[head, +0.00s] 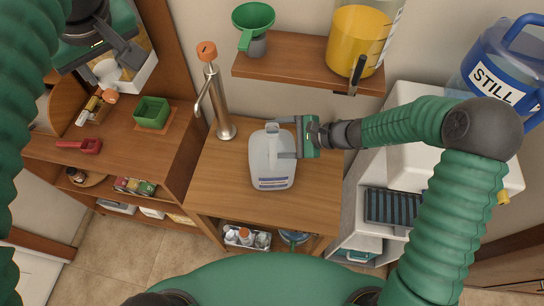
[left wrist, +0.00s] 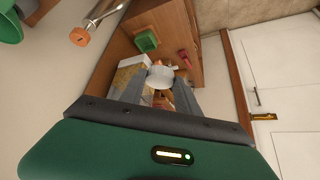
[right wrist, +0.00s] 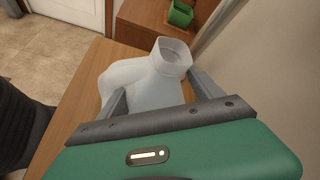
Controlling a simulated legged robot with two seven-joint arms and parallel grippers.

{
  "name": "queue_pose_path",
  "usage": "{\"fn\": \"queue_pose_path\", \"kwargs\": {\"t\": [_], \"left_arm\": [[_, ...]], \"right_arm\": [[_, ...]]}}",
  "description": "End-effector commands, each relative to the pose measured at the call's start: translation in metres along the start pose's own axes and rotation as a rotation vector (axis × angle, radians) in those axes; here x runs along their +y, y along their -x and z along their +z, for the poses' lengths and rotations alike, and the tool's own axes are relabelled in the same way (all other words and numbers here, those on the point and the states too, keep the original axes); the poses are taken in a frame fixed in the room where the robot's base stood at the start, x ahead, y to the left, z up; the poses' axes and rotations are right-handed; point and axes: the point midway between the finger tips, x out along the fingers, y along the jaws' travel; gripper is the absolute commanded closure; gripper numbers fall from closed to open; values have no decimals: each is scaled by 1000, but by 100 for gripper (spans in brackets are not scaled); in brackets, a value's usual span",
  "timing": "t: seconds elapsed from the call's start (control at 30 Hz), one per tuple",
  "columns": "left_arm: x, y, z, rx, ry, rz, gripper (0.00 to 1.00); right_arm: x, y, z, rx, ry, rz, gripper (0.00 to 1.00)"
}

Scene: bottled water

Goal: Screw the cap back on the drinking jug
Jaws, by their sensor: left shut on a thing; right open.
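The drinking jug (head: 270,172) is a translucent pale jug standing upright on the wooden counter. Its open, uncapped mouth (right wrist: 174,50) shows in the right wrist view. My right gripper (head: 284,138) comes in from the right with its fingers on either side of the jug's upper part, open. My left gripper (head: 130,58) is raised at the upper left, far from the jug. In the left wrist view it is shut on a white round piece (left wrist: 160,77), which looks like the cap. I cannot clearly make out the cap in the head view.
A metal tap with an orange top (head: 207,50) stands behind the jug to the left. A shelf (head: 290,67) with a green funnel (head: 253,22) and yellow pitcher (head: 358,40) hangs behind. A green box (head: 151,112) and red scoop (head: 80,146) lie on the left shelf.

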Motion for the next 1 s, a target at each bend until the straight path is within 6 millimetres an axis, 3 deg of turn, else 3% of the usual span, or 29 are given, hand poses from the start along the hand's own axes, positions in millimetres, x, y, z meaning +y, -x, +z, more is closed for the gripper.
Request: {"fn": "queue_pose_path", "kwargs": {"t": [0.07, 0.6, 1.0], "left_arm": [[0, 0, 0, 0, 0, 0, 98], [1, 0, 0, 0, 0, 0, 98], [0, 0, 0, 0, 0, 0, 98]], "right_arm": [[0, 0, 0, 0, 0, 0, 31], [-1, 0, -1, 1, -1, -1, 100], [-6, 3, 5, -4, 4, -6, 100]]}}
